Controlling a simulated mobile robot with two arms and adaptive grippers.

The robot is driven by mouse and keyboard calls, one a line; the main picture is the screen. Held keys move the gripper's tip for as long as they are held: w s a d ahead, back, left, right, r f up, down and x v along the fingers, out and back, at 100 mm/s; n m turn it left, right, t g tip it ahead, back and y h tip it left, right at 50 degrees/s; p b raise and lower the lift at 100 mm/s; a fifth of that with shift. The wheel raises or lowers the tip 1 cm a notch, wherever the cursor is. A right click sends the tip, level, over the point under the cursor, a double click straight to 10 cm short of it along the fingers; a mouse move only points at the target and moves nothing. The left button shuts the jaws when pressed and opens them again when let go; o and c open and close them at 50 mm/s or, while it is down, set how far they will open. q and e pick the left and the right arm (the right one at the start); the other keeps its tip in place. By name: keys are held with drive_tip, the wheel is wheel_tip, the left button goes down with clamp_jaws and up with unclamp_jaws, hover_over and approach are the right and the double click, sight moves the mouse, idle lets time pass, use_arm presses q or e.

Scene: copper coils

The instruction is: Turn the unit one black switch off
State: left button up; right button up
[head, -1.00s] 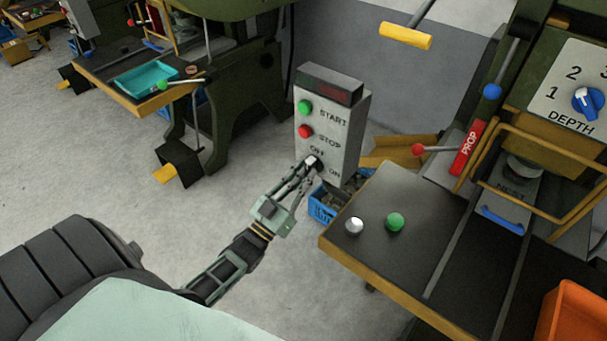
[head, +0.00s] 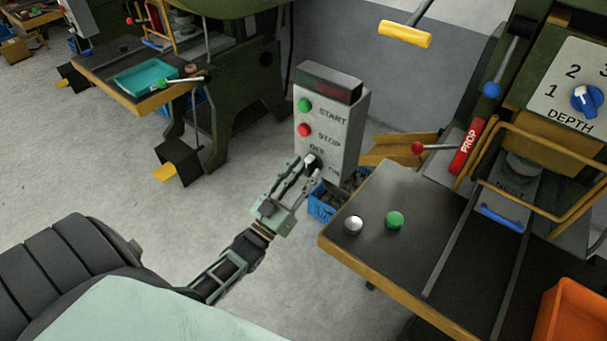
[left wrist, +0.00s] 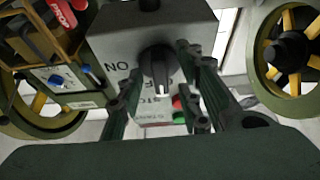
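The unit one black switch (head: 310,160) is a rotary knob low on the grey control box (head: 345,135), below a green START and a red STOP button. In the left wrist view the knob (left wrist: 158,70) shows upside down, its white mark pointing toward the OFF lettering; ON is to the side. My left gripper (head: 304,170) is just in front of the knob, fingers spread. In the wrist view the fingers of my left gripper (left wrist: 160,95) stand apart on either side of the knob, with gaps visible. My right gripper is not in view.
A black-topped table (head: 400,250) with a silver and a green knob stands right of the box. A blue crate (head: 322,206) sits below the box. An orange bin (head: 575,315) is at bottom right. Grey floor is open at left.

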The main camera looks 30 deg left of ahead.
use_arm(q)
drive_tip(key=v, duration=1.2)
idle(0.3)
